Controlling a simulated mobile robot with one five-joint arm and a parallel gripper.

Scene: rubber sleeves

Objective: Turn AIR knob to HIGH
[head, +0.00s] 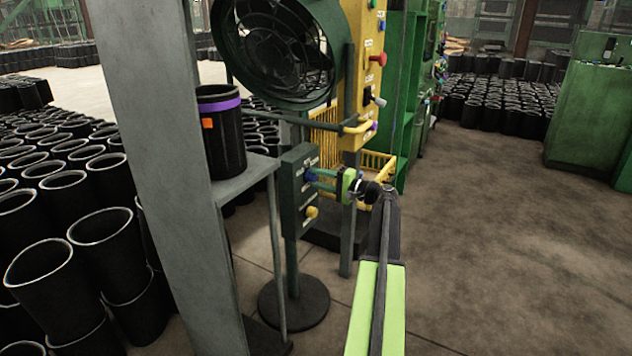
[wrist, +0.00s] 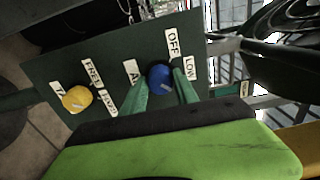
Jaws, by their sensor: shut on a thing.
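The AIR knob is a blue knob (wrist: 160,77) on the face of a dark green control box (head: 296,195). In the wrist view the labels OFF and LOW are beside it, and the AIR label is partly hidden by a finger. A small label farther right is too small to read surely. My gripper (head: 313,177) reaches the box from the right. Its two green fingers stand on either side of the blue knob, shut on it. I cannot tell which label the knob's pointer faces.
A yellow knob (wrist: 76,99) with its own labels sits on the same box; it is below the blue one in the head view. A large fan (head: 285,50) and a yellow panel (head: 368,90) stand behind. A black sleeve (head: 224,145) stands on a shelf at left. Open floor lies right.

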